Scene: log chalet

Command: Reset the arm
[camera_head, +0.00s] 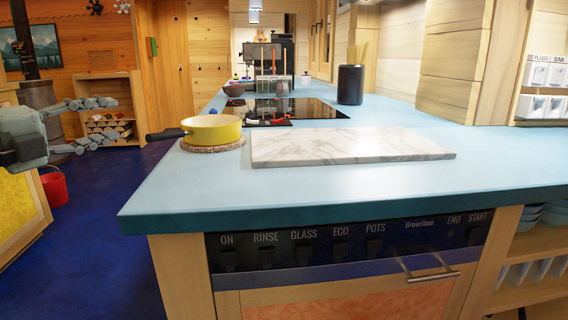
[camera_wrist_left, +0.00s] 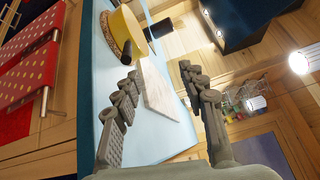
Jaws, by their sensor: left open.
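My left gripper (camera_head: 97,125) is at the left of the head view, in the air over the floor side of the counter. Its fingers are spread and nothing is between them. In the left wrist view the same gripper (camera_wrist_left: 155,92) shows both fingers wide apart, with the counter beyond. My right gripper is not in the head view.
The blue counter (camera_head: 200,195) holds a yellow pan (camera_head: 212,130) on a woven mat, a marble board (camera_head: 350,146), a black cooktop (camera_head: 285,108) and a dark cylinder (camera_head: 351,85). A red bucket (camera_head: 54,188) stands on the floor at left. The counter's front is clear.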

